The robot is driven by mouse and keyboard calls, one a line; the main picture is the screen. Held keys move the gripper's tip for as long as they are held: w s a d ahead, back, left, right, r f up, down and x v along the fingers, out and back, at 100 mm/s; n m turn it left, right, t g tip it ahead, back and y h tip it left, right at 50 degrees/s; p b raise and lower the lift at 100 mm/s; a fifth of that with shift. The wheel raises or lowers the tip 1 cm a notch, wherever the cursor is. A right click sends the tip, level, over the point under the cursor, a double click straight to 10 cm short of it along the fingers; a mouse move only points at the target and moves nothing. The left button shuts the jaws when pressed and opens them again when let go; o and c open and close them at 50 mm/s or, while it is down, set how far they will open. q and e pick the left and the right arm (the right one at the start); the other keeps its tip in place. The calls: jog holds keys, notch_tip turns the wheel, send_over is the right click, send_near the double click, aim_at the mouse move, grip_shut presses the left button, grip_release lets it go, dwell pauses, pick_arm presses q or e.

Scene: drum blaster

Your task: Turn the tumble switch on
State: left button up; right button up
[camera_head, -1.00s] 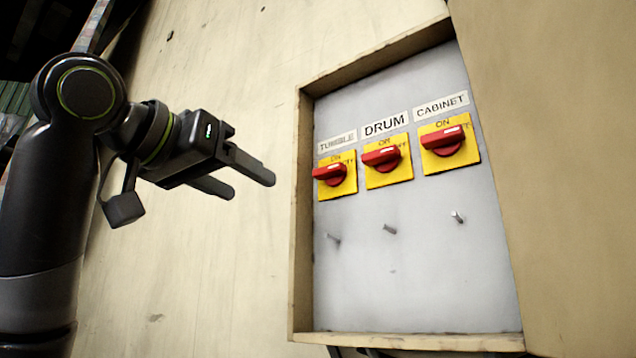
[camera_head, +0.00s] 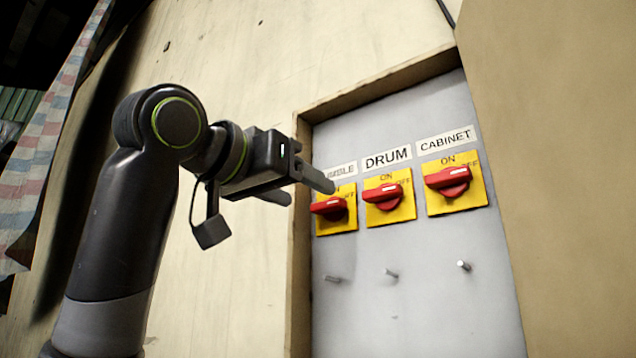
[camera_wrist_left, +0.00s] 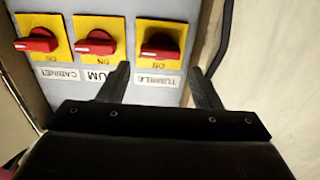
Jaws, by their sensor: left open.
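The tumble switch (camera_head: 330,208) is a red knob on a yellow plate, leftmost of three in the head view. Its knob lies about level, with ON at the top of the plate and OFF to the right. My left gripper (camera_head: 308,190) is open and empty, up and left of the knob, one finger overlapping the TUMBLE label (camera_head: 345,171). In the left wrist view the tumble knob (camera_wrist_left: 160,46) lies beyond the open fingers (camera_wrist_left: 162,85), roughly ahead of the gap. I cannot tell how far the tips are from the panel. My right gripper is not in view.
The drum switch (camera_head: 384,197) and cabinet switch (camera_head: 449,181) sit close to the right on the grey panel (camera_head: 420,290). A raised wooden frame (camera_head: 300,270) edges the recess. Several small metal pegs (camera_head: 391,274) stick out below the switches.

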aim_at(324, 202)
pick_arm(q)
jog(key=p+x, duration=0.1)
jog(key=x, duration=0.4)
jog(key=shift+p, duration=0.3)
jog(key=c, duration=0.7)
